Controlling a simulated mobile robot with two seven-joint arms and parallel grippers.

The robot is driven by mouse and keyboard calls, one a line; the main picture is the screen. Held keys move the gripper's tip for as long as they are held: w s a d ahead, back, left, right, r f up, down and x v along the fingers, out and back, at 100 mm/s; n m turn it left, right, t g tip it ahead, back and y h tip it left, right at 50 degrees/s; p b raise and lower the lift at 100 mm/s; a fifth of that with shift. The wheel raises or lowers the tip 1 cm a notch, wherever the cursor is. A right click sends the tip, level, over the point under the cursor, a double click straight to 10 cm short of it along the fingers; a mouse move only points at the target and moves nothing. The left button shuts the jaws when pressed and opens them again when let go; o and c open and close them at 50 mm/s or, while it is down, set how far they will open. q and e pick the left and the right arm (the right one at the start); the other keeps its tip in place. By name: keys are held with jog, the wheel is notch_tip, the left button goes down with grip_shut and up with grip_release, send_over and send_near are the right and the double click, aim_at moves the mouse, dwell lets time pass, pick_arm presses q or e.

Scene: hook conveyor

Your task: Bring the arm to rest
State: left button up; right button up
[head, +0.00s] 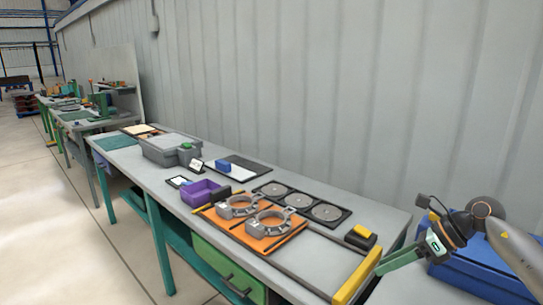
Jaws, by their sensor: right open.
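My right gripper (400,259) is at the right side of the head view, on the arm that comes in from the lower right. Its greenish fingers point left, near the right end of the workbench (372,208) and beside the yellow bar (356,277). It is open, and I see nothing held in it. How far it stands above the bench is hard to tell. My left gripper is not in view.
A blue crate (470,278) is behind and below my right gripper. An orange board (262,240) with two grey ring clamps, a black tray with three discs (327,212), a purple bin (205,193) and a grey box (165,151) occupy the bench. A corrugated wall stands behind.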

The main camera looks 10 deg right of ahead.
jog(key=s+a+f+m+t+y, duration=0.1)
jog(key=a+f+m+t+y, duration=0.25)
jog(key=a+m, duration=0.4)
jog(key=s+a+f+m+t+y, duration=0.25)
jog(key=a+m+y, duration=0.2)
jog(key=a, duration=0.55)
jog(key=s+f+m+h, duration=0.6)
jog(key=s+f+m, duration=0.4)
jog(key=m, duration=0.5)
jog(key=s+d+f+m+g+h, duration=0.1)
jog(key=s+f+m+h, duration=0.6)
jog(key=f+m, duration=0.8)
jog(key=s, duration=0.3)
jog(key=shift+s+f+h, duration=0.3)
jog(key=shift+s, duration=0.05)
